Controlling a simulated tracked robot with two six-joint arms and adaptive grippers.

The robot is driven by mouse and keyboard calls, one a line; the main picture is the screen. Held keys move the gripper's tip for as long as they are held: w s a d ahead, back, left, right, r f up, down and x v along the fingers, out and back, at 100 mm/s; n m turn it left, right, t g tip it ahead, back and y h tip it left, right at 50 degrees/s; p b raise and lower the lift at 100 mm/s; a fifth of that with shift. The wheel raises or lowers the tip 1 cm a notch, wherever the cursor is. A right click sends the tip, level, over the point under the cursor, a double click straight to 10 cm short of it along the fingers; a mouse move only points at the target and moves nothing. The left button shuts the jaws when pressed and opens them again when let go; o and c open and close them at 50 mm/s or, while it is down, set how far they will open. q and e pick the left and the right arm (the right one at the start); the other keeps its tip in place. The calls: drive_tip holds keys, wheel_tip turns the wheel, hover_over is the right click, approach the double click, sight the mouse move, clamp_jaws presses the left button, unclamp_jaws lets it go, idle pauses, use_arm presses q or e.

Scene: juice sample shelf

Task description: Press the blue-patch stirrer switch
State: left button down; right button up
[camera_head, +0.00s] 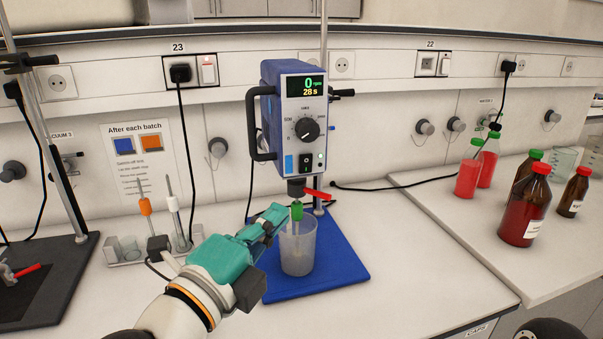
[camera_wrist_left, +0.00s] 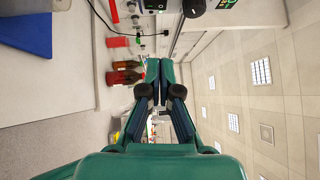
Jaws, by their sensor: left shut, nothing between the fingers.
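The overhead stirrer (camera_head: 293,115) is a blue unit with a grey front on a stand; its display reads 0 rpm and 28 s. A blue patch (camera_head: 289,164) is low on its front, beside a black rocker switch (camera_head: 306,161). In the left wrist view the stirrer's black knob (camera_wrist_left: 194,8) shows at the top edge. My left gripper (camera_head: 275,217) is shut and empty, below and left of the switch, close to the stirrer shaft and the beaker's top. Its closed fingertips also show in the left wrist view (camera_wrist_left: 158,68). My right gripper is not in view.
A clear beaker (camera_head: 297,262) stands on the blue base plate (camera_head: 350,269), under a red lever (camera_head: 318,194) and green piece (camera_head: 297,211). Red bottles (camera_head: 524,212) stand on the right bench. A rack (camera_head: 130,257) stands left. A sign (camera_head: 138,153) hangs behind.

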use_arm(q)
drive_tip(key=p, duration=0.2)
approach(311, 159)
drive_tip(key=w+d, duration=0.2)
drive_tip(key=d, duration=0.2)
drive_tip(key=shift+w+a+r+p, duration=0.1)
drive_tip(key=shift+w+a+p, duration=0.1)
drive_tip(key=shift+w, duration=0.4)
drive_tip(key=shift+w+a+r+p, duration=0.1)
drive_tip(key=shift+w+a+p, duration=0.1)
drive_tip(key=shift+w, duration=0.35)
drive_tip(key=shift+w+a+p, duration=0.15)
drive_tip(key=shift+w+p, duration=0.05)
drive_tip(key=shift+w, duration=0.4)
